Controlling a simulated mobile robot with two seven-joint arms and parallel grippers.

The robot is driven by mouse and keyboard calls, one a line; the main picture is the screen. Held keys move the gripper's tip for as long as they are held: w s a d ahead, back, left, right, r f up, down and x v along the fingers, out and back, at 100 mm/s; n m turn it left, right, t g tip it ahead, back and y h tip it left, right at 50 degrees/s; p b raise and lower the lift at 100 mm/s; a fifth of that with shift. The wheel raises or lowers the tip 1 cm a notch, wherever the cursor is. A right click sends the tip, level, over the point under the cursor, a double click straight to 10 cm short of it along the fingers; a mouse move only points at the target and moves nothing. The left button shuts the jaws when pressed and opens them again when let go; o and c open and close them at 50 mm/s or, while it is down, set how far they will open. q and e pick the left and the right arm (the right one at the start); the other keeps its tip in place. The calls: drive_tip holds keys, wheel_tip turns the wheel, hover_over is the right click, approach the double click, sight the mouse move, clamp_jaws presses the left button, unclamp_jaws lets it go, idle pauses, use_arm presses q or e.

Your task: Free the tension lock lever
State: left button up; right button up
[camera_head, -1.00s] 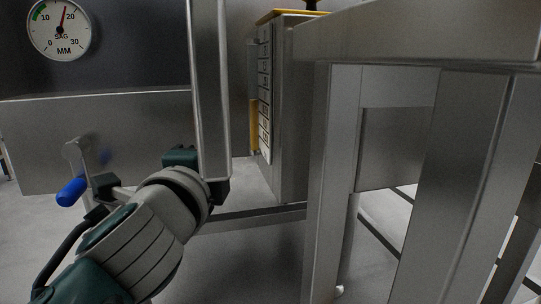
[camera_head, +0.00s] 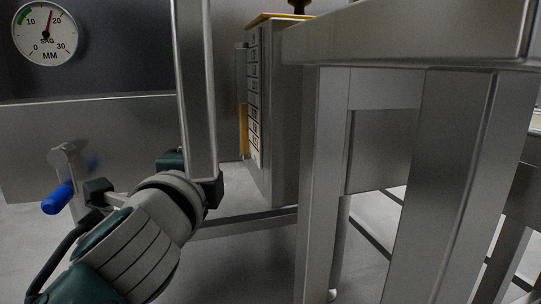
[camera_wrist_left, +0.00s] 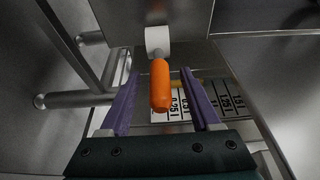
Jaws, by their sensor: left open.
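The lever's orange grip (camera_wrist_left: 160,85) shows in the left wrist view, with a pale round hub (camera_wrist_left: 157,40) beyond it. My left gripper (camera_wrist_left: 158,73) is open, its two purple fingers on either side of the orange grip. There is a visible gap on each side, and I cannot tell how deep the grip sits between the fingers. In the head view my left arm (camera_head: 150,240) comes in from the lower left; its gripper and the lever are hidden behind a metal post (camera_head: 196,90). My right gripper is not in view.
A blue-handled crank (camera_head: 57,199) stands left of my left arm. A round SAG gauge (camera_head: 44,33) hangs at the upper left, its needle a little short of 20. A metal table frame (camera_head: 320,190) fills the right. A labelled scale plate (camera_wrist_left: 168,103) lies behind the orange grip.

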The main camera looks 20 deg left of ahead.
use_arm(q)
drive_tip(key=shift+o, duration=0.6)
drive_tip(key=shift+s+d, duration=0.1)
drive_tip(key=shift+s, duration=0.2)
drive_tip(key=v, duration=0.8)
drive_tip(key=shift+s+p, duration=0.25)
drive_tip(key=shift+p, duration=0.05)
